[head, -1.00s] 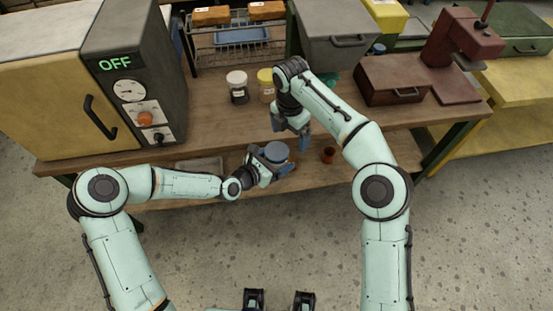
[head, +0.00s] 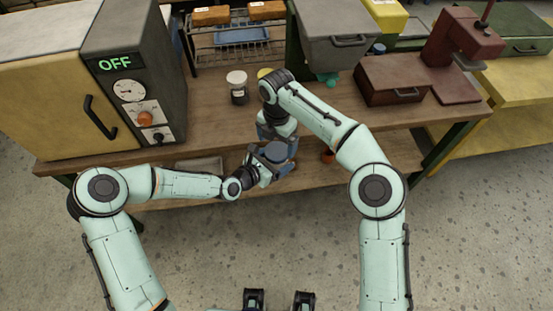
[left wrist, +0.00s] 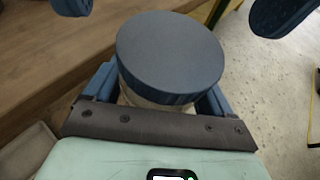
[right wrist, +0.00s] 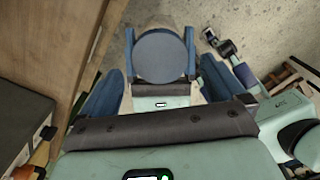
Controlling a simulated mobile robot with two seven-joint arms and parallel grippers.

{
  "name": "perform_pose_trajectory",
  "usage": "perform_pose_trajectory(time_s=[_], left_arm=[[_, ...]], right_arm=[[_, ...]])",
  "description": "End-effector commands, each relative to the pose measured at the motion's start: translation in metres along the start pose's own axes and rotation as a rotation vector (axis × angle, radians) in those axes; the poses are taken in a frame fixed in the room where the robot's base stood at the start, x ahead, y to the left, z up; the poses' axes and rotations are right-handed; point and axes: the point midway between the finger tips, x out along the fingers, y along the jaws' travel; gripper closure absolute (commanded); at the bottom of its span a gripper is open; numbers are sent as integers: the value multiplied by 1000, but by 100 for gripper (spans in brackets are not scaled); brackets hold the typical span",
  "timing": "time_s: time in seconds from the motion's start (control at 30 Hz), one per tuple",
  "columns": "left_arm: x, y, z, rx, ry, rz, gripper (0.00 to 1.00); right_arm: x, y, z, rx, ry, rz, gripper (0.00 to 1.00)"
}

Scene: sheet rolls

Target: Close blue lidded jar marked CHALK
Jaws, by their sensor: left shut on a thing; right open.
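The jar with a blue lid (left wrist: 170,52) is gripped by my left gripper (left wrist: 158,98), whose fingers sit on both sides of its pale body. The lid rests on top of the jar and looks level; the CHALK mark is not visible. In the head view the jar's lid (head: 275,150) is just in front of the bench edge. My right gripper (right wrist: 160,92) is open and empty, with its fingers spread to either side of the lid (right wrist: 160,56) but apart from it. In the head view the right gripper (head: 277,132) is above and behind the jar.
A white-lidded jar (head: 237,79) and a yellow-lidded jar (head: 265,73) stand on the wooden bench (head: 205,115). A grey oven marked OFF (head: 130,80) is at left. A small orange-brown cup (head: 328,156) is right of the held jar, partly hidden by my right arm.

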Motion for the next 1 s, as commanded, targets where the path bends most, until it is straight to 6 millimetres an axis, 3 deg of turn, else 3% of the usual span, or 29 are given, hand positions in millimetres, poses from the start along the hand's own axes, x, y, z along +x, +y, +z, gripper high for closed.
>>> perform_pose_trajectory(time_s=[0.23,0.6,0.63,0.8,1.0], left_arm=[[0,0,1,1,-2,0,100],[0,0,1,1,-2,0,100],[0,0,1,1,-2,0,100],[0,0,1,1,-2,1,100],[0,0,1,1,-2,1,100]], right_arm=[[29,0,0,0,1,0,3],[34,0,0,0,1,1,3],[34,0,0,0,1,1,10],[34,0,0,1,1,1,61],[33,0,0,35,0,0,61]])
